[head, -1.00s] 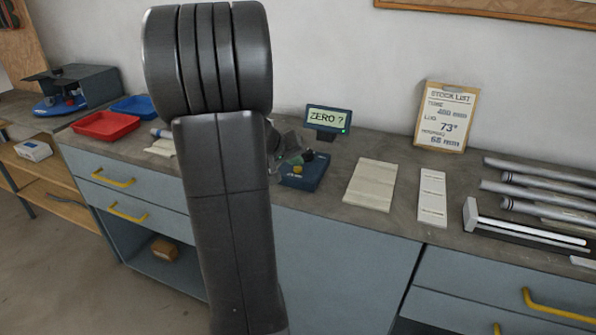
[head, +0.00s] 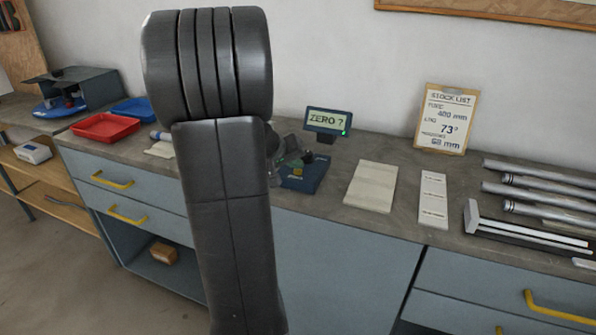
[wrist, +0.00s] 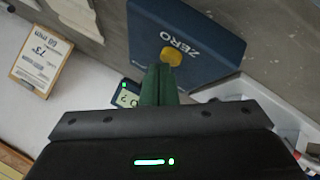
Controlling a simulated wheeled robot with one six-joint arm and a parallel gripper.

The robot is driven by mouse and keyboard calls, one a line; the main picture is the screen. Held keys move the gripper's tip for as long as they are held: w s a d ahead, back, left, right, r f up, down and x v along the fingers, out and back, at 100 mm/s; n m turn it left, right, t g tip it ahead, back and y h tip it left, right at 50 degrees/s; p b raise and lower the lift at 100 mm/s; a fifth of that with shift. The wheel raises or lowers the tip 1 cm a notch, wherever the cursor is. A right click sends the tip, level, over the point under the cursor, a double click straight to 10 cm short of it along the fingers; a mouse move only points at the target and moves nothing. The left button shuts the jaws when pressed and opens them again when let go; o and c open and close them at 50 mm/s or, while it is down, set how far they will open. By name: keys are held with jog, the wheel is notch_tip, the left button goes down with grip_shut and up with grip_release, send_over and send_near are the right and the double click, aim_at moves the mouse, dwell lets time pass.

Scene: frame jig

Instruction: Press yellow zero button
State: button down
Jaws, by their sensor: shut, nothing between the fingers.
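The yellow zero button (wrist: 172,56) sits on a dark blue box (wrist: 200,25) marked ZERO in the wrist view. My gripper (wrist: 166,72) is shut and empty, its green fingertips at the near edge of the button in that view; whether they touch it I cannot tell. In the head view the blue box (head: 308,182) lies on the bench, with the yellow button (head: 298,171) just below my dark gripper (head: 302,160). Part of my arm hides the area left of the box. A small display (head: 327,121) behind the box reads "ZERO ?".
A pale board (head: 371,187) and a white label strip (head: 433,199) lie right of the box. A stock list clipboard (head: 446,117) leans on the wall. Metal tubes (head: 540,188) lie at far right. Red (head: 106,127) and blue trays (head: 135,108) stand at left.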

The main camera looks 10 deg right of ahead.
aim_at(296, 175)
jog(key=shift+f+b, duration=0.2)
jog(key=shift+b, duration=0.1)
jog(key=shift+r, duration=0.1)
dwell(0.4)
jog(key=shift+r+p, duration=0.45)
jog(key=shift+r, duration=0.35)
notch_tip(296, 175, up, 5)
jog(key=p, duration=0.3)
jog(key=shift+f, duration=0.2)
dwell(0.5)
jog(key=shift+f, duration=0.75)
jog(key=shift+p, duration=0.8)
